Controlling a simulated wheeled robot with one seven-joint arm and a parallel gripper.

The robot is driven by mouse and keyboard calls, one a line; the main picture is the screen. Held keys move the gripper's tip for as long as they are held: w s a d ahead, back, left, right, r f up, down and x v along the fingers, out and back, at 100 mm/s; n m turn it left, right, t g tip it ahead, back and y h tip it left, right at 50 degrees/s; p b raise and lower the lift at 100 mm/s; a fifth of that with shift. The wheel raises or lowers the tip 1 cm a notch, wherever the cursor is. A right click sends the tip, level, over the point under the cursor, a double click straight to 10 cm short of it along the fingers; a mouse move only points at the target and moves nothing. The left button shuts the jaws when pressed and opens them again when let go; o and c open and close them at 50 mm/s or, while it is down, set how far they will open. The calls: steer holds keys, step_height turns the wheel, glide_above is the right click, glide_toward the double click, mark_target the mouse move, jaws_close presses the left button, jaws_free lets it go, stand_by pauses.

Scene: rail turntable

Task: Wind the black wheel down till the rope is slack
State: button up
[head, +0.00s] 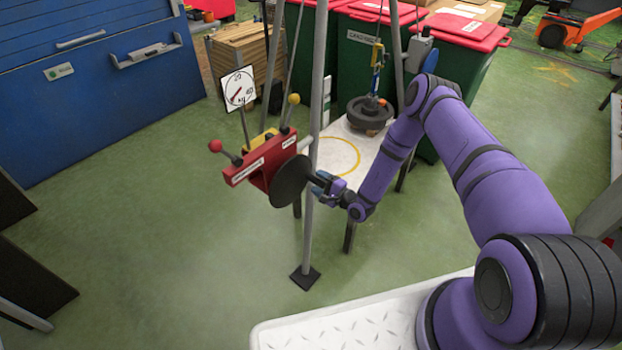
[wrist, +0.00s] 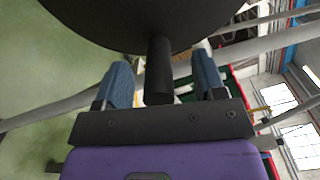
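The black wheel (head: 291,181) is a dark disc on the side of a red winch box (head: 265,160). It fills the top of the wrist view (wrist: 140,22), with its black handle (wrist: 159,72) pointing towards me. My gripper (head: 325,185) is at the wheel's right side. In the wrist view its blue fingers (wrist: 164,80) stand either side of the handle, with gaps showing, so it is open around it. A dark round weight (head: 369,112) is on a blue and yellow hook (head: 377,62) below a straight-looking line. I cannot tell if the weight touches down.
A white platform (head: 345,140) with a yellow ring stands under the weight. Grey frame poles (head: 314,110) rise beside the wheel. The winch has a red-knobbed lever (head: 216,146) and a yellow-knobbed lever (head: 293,100). A dial (head: 238,88) stands behind. Green floor (head: 150,220) is clear at left.

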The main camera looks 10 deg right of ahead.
steer(key=v, duration=0.8)
stand_by(0.8)
stand_by(0.4)
